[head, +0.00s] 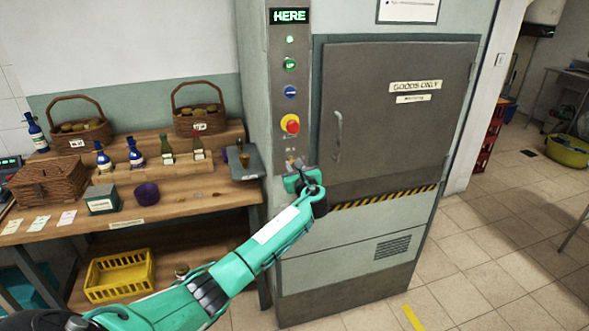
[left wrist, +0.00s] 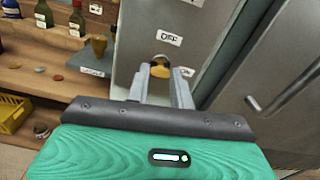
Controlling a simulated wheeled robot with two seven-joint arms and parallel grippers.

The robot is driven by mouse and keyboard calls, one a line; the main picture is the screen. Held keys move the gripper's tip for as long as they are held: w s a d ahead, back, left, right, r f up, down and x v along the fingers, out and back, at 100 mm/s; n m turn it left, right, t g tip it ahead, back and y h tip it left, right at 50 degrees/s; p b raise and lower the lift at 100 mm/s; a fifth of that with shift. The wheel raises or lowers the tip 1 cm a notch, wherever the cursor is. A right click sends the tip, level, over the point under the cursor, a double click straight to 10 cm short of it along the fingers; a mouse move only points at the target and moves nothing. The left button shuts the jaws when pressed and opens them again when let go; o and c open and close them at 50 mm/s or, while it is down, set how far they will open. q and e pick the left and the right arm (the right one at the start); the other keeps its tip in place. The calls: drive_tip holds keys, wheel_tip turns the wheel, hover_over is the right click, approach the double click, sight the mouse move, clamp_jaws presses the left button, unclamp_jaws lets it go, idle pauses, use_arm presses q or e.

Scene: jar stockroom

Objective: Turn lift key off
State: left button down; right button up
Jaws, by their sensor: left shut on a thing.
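The lift key (left wrist: 160,69) shows as a small brass-yellow piece on the grey lift panel (head: 285,95) in the left wrist view. An OFF label (left wrist: 168,38) sits above it, and another small label (left wrist: 187,72) is partly hidden by a finger to its right. My left gripper (left wrist: 160,84) is shut on the key, one finger on each side. In the head view my left gripper (head: 294,165) is at the panel's lower end and hides most of the key. I cannot tell which way the key points. My right gripper is not in view.
Above the key are a red knob (head: 290,124), a blue button (head: 290,91), green lights and a lit HERE sign (head: 289,16). The closed lift door (head: 395,110) with its handle (head: 338,135) is to the right. A wooden shelf (head: 190,207) with bottles and baskets stands left.

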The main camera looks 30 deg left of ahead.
use_arm(q)
drive_tip(key=n+b, duration=0.2)
drive_tip(key=n, duration=0.1)
drive_tip(key=n+b, duration=0.1)
drive_tip(key=shift+f, duration=0.25)
use_arm(e)
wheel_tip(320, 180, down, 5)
drive_tip(key=b, duration=0.2)
use_arm(q)
drive_tip(key=shift+r+n+b, duration=0.1)
drive_tip(key=shift+n+b, duration=3.65)
drive_tip(key=shift+n, duration=2.55)
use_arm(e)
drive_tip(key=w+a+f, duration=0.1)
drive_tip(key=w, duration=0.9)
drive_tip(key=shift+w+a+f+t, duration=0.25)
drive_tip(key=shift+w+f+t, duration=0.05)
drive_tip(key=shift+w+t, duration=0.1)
use_arm(q)
drive_tip(key=c, duration=1.2)
unclamp_jaws()
drive_tip(key=shift+r, duration=0.1)
